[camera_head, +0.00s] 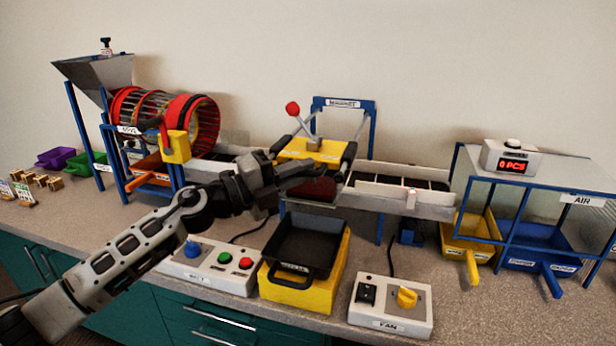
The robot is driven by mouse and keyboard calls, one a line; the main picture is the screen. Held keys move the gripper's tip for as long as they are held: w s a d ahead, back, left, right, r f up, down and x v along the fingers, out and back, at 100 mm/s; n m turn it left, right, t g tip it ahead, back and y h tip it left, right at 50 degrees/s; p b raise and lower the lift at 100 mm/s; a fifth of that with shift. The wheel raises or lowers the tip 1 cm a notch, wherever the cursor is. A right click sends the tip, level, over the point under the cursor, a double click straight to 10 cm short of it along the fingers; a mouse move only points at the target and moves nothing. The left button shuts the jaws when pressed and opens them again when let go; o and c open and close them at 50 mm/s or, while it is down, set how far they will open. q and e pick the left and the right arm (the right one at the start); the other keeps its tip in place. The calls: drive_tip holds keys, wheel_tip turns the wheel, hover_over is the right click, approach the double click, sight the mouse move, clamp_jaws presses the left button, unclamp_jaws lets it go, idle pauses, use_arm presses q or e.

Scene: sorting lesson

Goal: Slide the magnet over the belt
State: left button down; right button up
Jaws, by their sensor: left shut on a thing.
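The magnet (322,150) is a yellow block with a red underside and a grey lever ending in a red ball. It sits across the belt (385,180), under a blue frame with a label. My left gripper (325,172) is at the front side of the magnet, shut on its dark handle. The fingers and handle overlap, so the exact grip is hard to see. The belt runs from the drum to the blue stand at the right, with pale side walls. My right gripper is not in view.
A black tray (290,262) on a yellow block stands in front of the belt. A button box (212,262) and a fan box (391,305) flank it. A hopper and red drum (192,120) stand left. A blue AIR stand (540,170) with yellow and blue bins stands right.

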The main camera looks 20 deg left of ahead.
use_arm(q)
drive_tip(key=shift+a, duration=0.1)
drive_tip(key=c, duration=1.5)
unclamp_jaws()
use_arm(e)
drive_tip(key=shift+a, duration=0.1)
use_arm(q)
drive_tip(key=shift+s+a+f, duration=0.1)
drive_tip(key=shift+s+a, duration=0.05)
drive_tip(key=shift+s, duration=0.1)
drive_tip(key=b+v, duration=0.3)
drive_tip(key=v, duration=1.2)
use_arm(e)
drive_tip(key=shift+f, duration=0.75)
use_arm(q)
drive_tip(key=shift+s+a, duration=0.1)
drive_tip(key=shift+s, duration=0.05)
